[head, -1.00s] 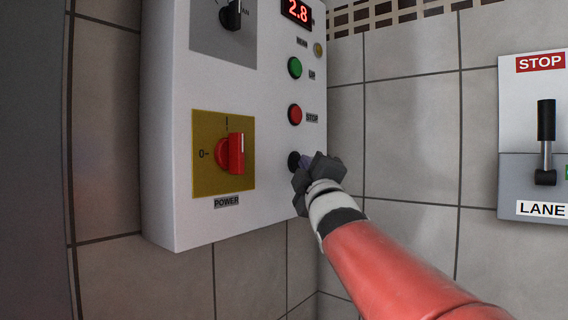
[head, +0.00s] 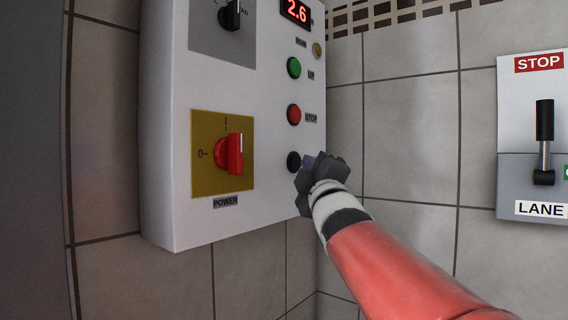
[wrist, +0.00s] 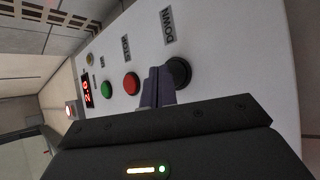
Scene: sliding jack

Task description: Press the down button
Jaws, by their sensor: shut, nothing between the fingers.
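The black down button (head: 293,161) is the lowest of the column of buttons on the white control box (head: 165,130). In the wrist view the same button (wrist: 179,72) sits under its DOWN label (wrist: 167,27). My gripper (head: 318,163) is shut and empty, close to the button on its right side in the head view. In the wrist view the closed fingertips (wrist: 157,85) overlap the button's edge, and I cannot tell whether they touch it.
Above the down button are the red STOP button (head: 294,114) and the green UP button (head: 294,68). A red power switch (head: 235,154) on a yellow plate is to the left. A lever panel (head: 532,185) hangs on the tiled wall at right.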

